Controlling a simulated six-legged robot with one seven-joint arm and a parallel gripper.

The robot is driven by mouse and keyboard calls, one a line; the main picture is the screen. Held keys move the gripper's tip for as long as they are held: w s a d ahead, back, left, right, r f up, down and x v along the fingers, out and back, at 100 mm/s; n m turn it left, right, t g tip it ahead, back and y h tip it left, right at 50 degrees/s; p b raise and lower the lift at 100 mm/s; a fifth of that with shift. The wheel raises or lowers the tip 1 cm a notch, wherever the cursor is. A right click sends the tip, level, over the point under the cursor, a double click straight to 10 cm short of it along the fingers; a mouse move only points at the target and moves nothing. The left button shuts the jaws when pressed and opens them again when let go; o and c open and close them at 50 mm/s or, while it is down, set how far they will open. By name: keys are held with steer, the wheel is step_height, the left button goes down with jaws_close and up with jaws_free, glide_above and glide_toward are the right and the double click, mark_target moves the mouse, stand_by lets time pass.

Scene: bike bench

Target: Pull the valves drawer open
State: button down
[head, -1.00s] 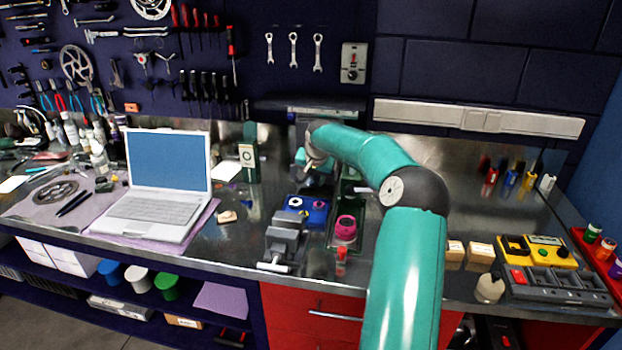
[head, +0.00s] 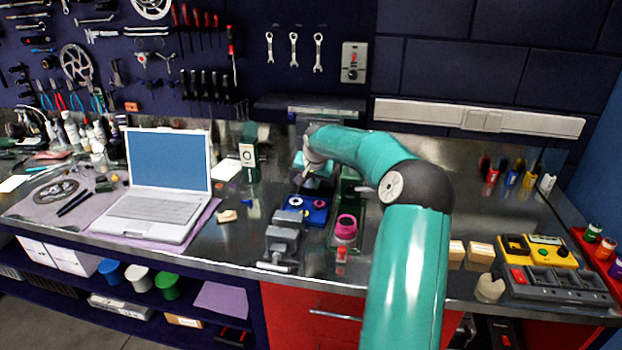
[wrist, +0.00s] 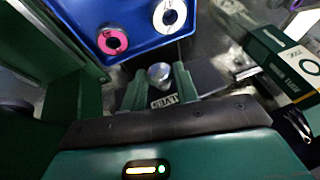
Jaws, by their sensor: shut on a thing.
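In the wrist view my gripper (wrist: 160,82) is shut on a small round grey knob (wrist: 158,71) between its two green fingers. A small label (wrist: 166,101), upside down and partly covered, sits by the fingers and seems to read as the valves label. It marks the front of the valves drawer, most of which my gripper hides. In the head view my gripper (head: 310,180) is low over the middle of the bench, behind a blue tray (head: 318,217). The drawer is too small and covered there to tell how far it stands open.
The blue tray (wrist: 140,42) with a pink ring and a white ring lies close to my fingers. A green and white box (wrist: 290,65) stands at the right. In the head view a grey vise (head: 284,238) and a pink roll (head: 346,226) stand nearer the bench edge.

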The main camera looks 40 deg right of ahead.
steer(key=shift+s+a, duration=0.3)
steer(key=shift+a, duration=0.1)
steer(key=c, duration=1.1)
jaws_free()
steer(key=shift+o, duration=0.2)
steer(key=shift+r, duration=0.1)
steer(key=v, duration=1.3)
steer(key=shift+r, duration=0.35)
steer(key=shift+s, duration=0.1)
